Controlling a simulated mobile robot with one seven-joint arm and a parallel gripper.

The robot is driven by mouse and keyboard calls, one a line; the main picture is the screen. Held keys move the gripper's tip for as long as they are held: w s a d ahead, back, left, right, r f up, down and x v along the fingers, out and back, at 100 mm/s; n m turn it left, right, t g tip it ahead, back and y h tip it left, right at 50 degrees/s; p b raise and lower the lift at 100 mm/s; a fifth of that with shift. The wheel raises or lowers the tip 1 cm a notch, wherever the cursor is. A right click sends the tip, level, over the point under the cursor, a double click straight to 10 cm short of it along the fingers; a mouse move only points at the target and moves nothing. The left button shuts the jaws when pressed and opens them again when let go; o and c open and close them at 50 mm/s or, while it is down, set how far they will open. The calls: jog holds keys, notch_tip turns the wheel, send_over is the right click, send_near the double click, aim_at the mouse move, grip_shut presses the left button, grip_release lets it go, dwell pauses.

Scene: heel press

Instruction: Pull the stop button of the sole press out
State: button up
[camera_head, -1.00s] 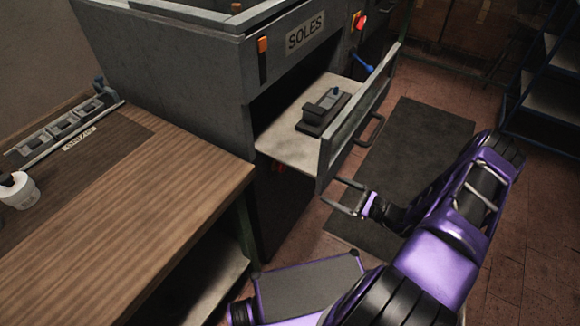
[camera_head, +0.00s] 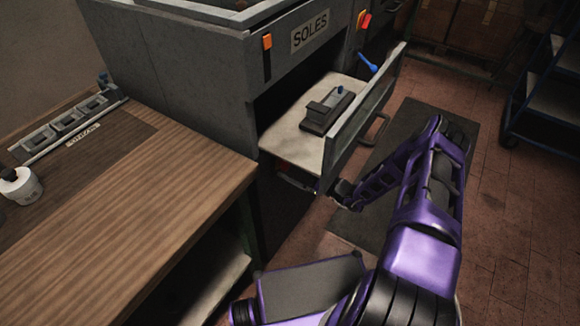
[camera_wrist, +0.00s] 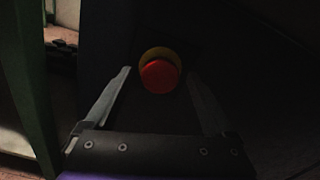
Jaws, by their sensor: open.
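The stop button (camera_wrist: 160,77) is a red mushroom head on a yellow collar, on a dark panel in the wrist view. My gripper (camera_wrist: 160,85) is open, with one finger on each side of the button in the picture. I cannot tell how far the fingertips are from the panel. In the head view my gripper (camera_head: 298,184) reaches under the open drawer (camera_head: 300,143) of the sole press (camera_head: 190,75), and the drawer front hides part of it. A little red shows there beside the fingers, mostly hidden.
The drawer stands out above my gripper with a dark block (camera_head: 326,112) on it. A wooden workbench (camera_head: 150,185) is to the left. A blue lever (camera_head: 367,62) is on the press's right side. A dark mat (camera_head: 410,150) lies on the brick floor.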

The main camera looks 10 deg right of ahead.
jog(key=shift+w+a, duration=0.3)
jog(key=shift+w, duration=0.05)
jog(key=shift+c, duration=0.3)
grip_shut()
